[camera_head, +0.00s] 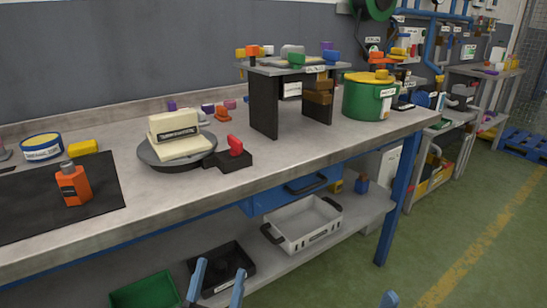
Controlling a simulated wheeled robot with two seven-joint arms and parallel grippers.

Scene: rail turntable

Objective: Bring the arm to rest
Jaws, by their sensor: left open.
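My left gripper (220,267) shows at the bottom edge, its two blue fingers spread apart with nothing between them. It is in front of the workbench (330,152), over the lower shelf in the picture. A small blue tip (389,299) at the bottom edge may belong to my right gripper; the rest is out of frame. On the bench, a dark round plate (150,155) carries cream labelled blocks (175,140). A black block with a red knob (235,146) sits beside it.
An orange bottle (73,186) stands on a black mat (30,215). A small raised stand (264,105) and a green pot (362,101) are farther right. A white tray (302,224), a black tray (222,268) and a green bin (145,292) are low down.

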